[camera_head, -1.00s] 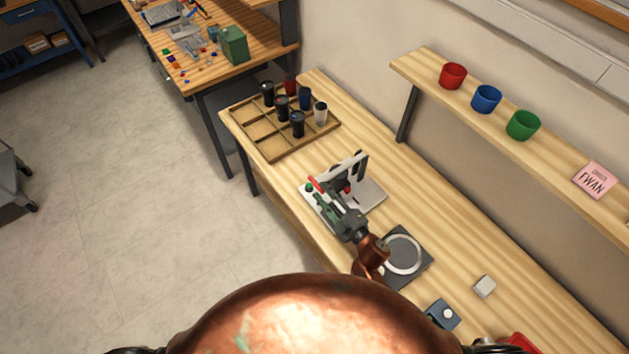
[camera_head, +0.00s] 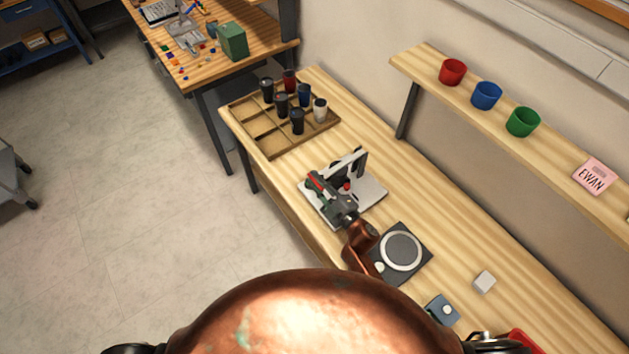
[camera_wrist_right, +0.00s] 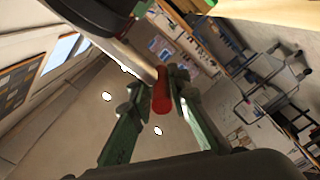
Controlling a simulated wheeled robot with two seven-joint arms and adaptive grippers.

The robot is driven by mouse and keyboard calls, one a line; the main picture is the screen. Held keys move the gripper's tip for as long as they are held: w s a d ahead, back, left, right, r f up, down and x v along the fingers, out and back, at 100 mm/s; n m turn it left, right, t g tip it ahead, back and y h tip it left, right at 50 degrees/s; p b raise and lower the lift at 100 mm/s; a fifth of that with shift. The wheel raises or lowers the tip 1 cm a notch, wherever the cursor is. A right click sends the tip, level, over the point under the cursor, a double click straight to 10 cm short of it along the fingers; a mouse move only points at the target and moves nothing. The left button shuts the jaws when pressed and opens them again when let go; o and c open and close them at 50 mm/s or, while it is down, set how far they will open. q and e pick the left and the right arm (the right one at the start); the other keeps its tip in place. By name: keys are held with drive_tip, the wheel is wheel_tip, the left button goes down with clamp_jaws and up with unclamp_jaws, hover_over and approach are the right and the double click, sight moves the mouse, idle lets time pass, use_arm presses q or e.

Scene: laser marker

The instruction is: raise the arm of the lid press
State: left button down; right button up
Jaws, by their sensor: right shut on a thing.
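The lid press (camera_head: 372,188) stands on the bench, with a pale base plate and a dark and white upright. Its arm is partly hidden by my right gripper (camera_head: 318,184) in the head view. In the right wrist view, a pale bar comes from the upper left and ends in a red grip (camera_wrist_right: 161,92). The green fingers of my right gripper (camera_wrist_right: 160,100) are shut on this red grip, one on each side. My left gripper is not in view.
A wooden tray (camera_head: 270,152) with several dark cups stands behind the press. A dark plate with a pale ring (camera_head: 421,267) lies close to my right forearm. A small grey cube (camera_head: 484,282) and a blue-grey box (camera_head: 442,308) are nearer. A shelf (camera_head: 430,72) holds coloured cups.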

drive_tip(key=shift+s+f, duration=0.1)
drive_tip(key=shift+f, duration=0.15)
clamp_jaws()
drive_tip(key=shift+f, duration=0.1)
